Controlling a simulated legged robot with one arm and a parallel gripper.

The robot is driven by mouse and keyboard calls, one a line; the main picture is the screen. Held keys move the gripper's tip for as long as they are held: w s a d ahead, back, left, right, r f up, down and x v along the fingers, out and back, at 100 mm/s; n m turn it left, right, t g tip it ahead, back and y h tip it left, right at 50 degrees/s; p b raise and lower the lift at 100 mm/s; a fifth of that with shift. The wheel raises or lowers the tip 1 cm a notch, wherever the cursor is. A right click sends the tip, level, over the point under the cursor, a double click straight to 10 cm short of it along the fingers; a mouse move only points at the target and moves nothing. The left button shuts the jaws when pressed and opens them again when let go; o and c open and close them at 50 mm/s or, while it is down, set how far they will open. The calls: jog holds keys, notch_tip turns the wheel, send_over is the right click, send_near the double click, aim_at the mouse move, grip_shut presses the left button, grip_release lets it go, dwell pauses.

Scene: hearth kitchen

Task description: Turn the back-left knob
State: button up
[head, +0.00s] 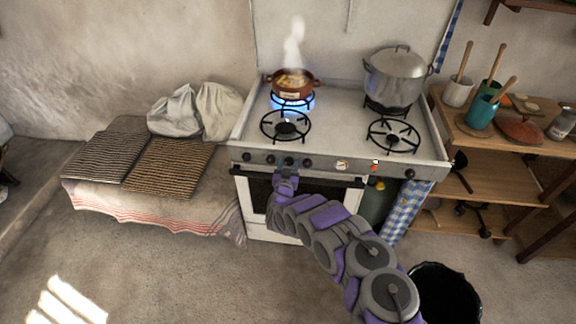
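The white stove's front panel carries a row of dark knobs; one knob (289,161) sits just above my gripper (286,175). My gripper is at the panel, left of centre; I cannot tell whether it touches a knob or is open. Other knobs show at the left end (247,157), beside it (270,159) and to the right (307,163). The back-left burner has a blue flame (292,102) under a steaming brown pot (292,83). No label tells which knob belongs to that burner.
A large lidded metal pot (396,77) stands on the back-right burner. Both front burners are empty. A wooden shelf (490,175) with utensils is at right, and a black bin (446,294) at lower right. A cloth-covered bench with woven racks (168,167) is at left.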

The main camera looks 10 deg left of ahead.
jog(key=c, duration=0.8)
jog(key=shift+a+n, duration=0.1)
jog(key=shift+n, duration=0.2)
jog(key=shift+a+n, duration=0.1)
jog(key=shift+n, duration=1.1)
jog(key=n, duration=0.4)
jog(key=shift+n, duration=0.3)
jog(key=n, duration=0.6)
jog(key=shift+a, duration=0.15)
jog(key=shift+s+f+n, duration=0.1)
jog(key=shift+n, duration=0.2)
